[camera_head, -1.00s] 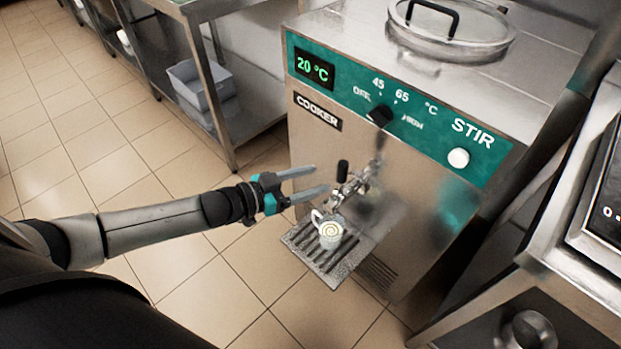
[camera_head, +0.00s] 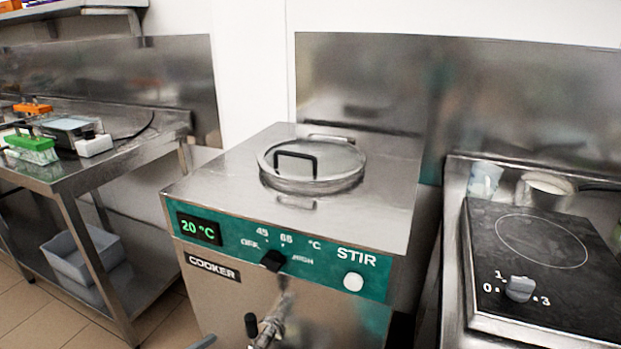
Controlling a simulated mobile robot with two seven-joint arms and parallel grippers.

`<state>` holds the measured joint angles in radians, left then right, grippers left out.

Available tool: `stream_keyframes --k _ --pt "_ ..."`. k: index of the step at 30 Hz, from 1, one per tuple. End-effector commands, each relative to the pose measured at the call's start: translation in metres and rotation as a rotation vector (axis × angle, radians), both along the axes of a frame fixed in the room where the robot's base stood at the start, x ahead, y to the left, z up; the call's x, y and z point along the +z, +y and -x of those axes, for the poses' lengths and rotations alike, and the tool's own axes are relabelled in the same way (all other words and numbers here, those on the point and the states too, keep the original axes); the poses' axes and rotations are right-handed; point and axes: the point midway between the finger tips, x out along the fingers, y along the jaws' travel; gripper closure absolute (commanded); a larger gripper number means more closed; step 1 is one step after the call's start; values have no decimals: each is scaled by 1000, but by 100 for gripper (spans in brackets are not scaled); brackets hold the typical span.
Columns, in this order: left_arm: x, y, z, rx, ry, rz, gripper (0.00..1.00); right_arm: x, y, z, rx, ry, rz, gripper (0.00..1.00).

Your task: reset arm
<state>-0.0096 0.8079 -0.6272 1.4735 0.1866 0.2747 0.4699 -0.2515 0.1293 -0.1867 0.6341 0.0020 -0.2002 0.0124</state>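The steel cooker (camera_head: 225,290) stands in the middle of the head view. Its green panel reads 20 °C, and its black knob (camera_head: 273,260) and white STIR button (camera_head: 353,281) show. Its tap (camera_head: 268,330) sticks out at the bottom edge. What looks like one fingertip of my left gripper (camera_head: 203,342) just shows at the bottom edge, left of the tap. The rest of that gripper is out of frame, so its opening is hidden. My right gripper is not in view.
A round lid (camera_head: 312,160) with a black handle sits on the cooker's top. A hob (camera_head: 545,260) with a dial stands at right, with a pot (camera_head: 545,188) behind it. A steel table (camera_head: 60,182) at left holds several items, with a grey bin (camera_head: 82,258) below.

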Motion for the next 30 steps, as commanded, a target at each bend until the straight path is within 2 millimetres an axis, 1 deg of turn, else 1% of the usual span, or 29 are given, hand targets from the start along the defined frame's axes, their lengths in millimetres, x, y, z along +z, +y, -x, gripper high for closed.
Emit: stream_keyframes --k 1,2,4,5,6,8,9,11,12,14,15,17,18,21,22,24,25,27,30 --pt "-8 7 4 48 37 -26 38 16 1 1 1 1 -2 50" --pt "-17 14 7 79 62 -49 38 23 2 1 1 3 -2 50" --pt "-43 28 21 154 141 -109 38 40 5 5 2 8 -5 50" --pt "-55 33 31 186 180 -135 38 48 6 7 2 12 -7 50" --pt "-72 40 46 225 238 -171 38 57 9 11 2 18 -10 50" --pt "-97 47 75 276 335 -222 38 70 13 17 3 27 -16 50" --pt "-114 49 98 303 406 -254 38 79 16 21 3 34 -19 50" --pt "-136 49 140 334 519 -301 38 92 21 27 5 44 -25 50" --pt "-149 46 167 348 592 -326 38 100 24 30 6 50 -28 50" --pt "-165 39 211 358 701 -361 38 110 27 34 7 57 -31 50" --pt "-172 33 239 361 769 -378 38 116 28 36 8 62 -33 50" --pt "-180 23 278 355 859 -402 38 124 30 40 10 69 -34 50" --pt "-184 16 301 350 914 -412 38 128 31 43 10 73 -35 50" --pt "-187 -1 348 333 1021 -431 38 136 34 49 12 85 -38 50" --pt "-188 -5 359 328 1046 -437 38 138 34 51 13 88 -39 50" --pt "-188 -12 378 319 1087 -443 38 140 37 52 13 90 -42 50" --pt "-189 -14 383 315 1099 -444 38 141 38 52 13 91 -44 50" --pt "-189 -18 391 310 1117 -447 38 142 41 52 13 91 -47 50" --pt "-190 -18 394 308 1123 -449 38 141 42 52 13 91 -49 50"
